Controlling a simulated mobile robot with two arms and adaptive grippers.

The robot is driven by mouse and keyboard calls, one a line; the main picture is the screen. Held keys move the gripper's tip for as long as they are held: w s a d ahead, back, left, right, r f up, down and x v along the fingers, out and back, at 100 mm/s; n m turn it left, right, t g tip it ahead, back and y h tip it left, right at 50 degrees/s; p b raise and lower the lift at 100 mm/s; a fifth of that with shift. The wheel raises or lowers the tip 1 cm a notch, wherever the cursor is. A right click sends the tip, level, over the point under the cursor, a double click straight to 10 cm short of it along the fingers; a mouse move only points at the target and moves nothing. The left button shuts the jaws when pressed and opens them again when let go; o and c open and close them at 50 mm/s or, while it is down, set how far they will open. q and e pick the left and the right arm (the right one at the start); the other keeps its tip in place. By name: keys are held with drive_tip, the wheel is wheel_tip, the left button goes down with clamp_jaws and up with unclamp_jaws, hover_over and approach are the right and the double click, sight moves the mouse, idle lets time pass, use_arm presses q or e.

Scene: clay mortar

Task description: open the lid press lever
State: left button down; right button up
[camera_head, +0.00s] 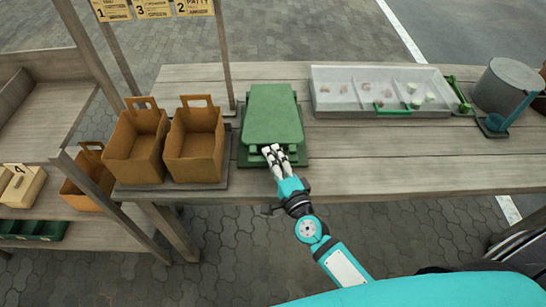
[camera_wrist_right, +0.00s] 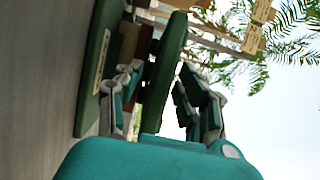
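A green press (camera_head: 272,113) sits on the wooden table, its lid lying over the base in the head view. In the right wrist view the press base (camera_wrist_right: 97,65) is at the left and the lid (camera_wrist_right: 165,72) stands apart from it, with a gap between. No separate lever can be made out. My right gripper (camera_head: 271,150) is at the near edge of the press. In the right wrist view its fingers (camera_wrist_right: 160,92) are spread, with the lid's edge between them; I cannot tell whether they touch it. My left gripper is out of view.
Two brown crates (camera_head: 195,145) (camera_head: 137,145) stand left of the press, close to it. A clear-lidded tray (camera_head: 383,92) with small items is to the right, and a grey cylinder (camera_head: 507,84) beyond it. The table's front right is clear.

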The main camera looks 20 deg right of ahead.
drive_tip(key=shift+w, duration=0.1)
clamp_jaws()
idle(0.5)
